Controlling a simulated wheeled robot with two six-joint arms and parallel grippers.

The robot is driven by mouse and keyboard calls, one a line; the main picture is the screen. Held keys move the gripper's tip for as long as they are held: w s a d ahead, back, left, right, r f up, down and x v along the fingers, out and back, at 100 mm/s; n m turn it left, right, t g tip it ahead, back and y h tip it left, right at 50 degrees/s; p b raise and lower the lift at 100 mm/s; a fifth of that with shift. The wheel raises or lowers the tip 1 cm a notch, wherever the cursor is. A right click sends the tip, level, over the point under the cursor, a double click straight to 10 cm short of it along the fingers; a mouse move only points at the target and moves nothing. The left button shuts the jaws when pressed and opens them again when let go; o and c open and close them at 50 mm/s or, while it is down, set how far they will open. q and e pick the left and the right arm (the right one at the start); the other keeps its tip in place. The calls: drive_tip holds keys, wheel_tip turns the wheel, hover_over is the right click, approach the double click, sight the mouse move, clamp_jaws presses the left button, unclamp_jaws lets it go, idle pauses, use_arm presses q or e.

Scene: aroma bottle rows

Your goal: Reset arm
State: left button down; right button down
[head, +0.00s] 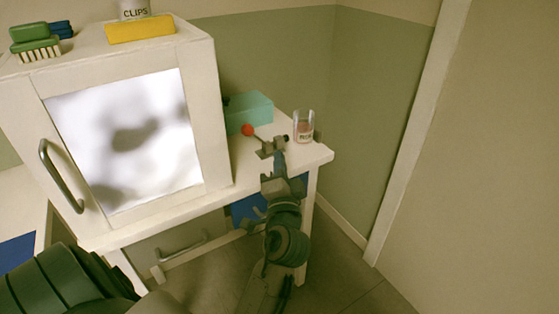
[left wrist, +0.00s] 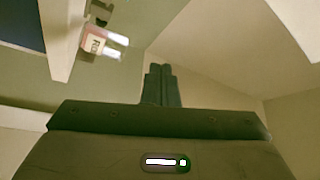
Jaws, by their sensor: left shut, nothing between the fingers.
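My left gripper (head: 279,162) is at the right end of the white table, in front of its edge. In the left wrist view its two dark fingers (left wrist: 160,84) are together, with nothing between them. A clear glass jar (head: 304,127) with a pink label stands on the table's right corner, apart from the gripper. The jar also shows in the left wrist view (left wrist: 97,43), to the left of the fingers. My right gripper is not in view.
A white cabinet (head: 213,110) with a bright door panel stands on the table (head: 318,152). A brush (head: 36,48) and a yellow block (head: 140,28) lie on top. Floor is clear at right.

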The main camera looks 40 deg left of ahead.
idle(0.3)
